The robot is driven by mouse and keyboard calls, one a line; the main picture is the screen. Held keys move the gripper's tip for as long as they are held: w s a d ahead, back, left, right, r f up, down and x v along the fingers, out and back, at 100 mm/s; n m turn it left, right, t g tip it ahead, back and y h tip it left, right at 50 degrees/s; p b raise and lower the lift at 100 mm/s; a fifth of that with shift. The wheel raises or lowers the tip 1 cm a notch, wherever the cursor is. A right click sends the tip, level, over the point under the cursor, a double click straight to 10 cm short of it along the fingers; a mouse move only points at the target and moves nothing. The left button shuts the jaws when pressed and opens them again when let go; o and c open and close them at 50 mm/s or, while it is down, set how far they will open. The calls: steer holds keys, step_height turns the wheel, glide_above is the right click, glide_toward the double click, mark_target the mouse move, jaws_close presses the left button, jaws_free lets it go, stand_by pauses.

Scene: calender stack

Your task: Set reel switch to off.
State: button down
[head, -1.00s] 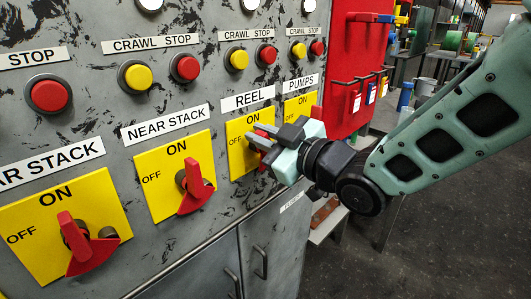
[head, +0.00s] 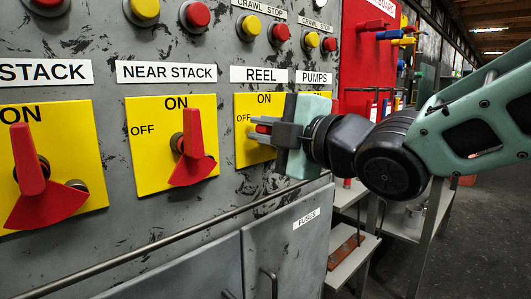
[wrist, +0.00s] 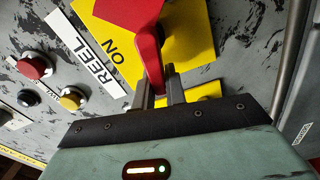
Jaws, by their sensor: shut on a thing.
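The reel switch is a red handle on a yellow plate (head: 245,101) marked ON at the top and OFF at the left, under the white REEL label (head: 258,75). My gripper (head: 258,134) is at this plate, with its fingers around the red handle. The gripper hides most of the handle in the head view. In the wrist view the red handle (wrist: 147,38) runs down between the two fingers of my gripper (wrist: 160,88), which are shut on it. I cannot tell the handle's exact angle.
The near stack switch (head: 194,150) is to the left and the pumps plate (head: 317,91) is close to the right, partly behind my gripper. Red and yellow buttons (head: 279,34) stand above. A rail (head: 190,237) and a fuses cabinet (head: 290,245) lie below.

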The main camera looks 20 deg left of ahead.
steer(key=shift+f+n+b, duration=0.55)
steer(key=shift+n+b, duration=0.55)
steer(key=shift+b, duration=0.35)
steer(key=c, duration=1.5)
jaws_free()
steer(key=shift+o, duration=0.2)
steer(key=shift+d+r, duration=0.1)
steer(key=p+v, duration=0.1)
steer(key=v, duration=1.6)
steer(key=shift+s+d, duration=0.1)
steer(key=shift+s, duration=0.05)
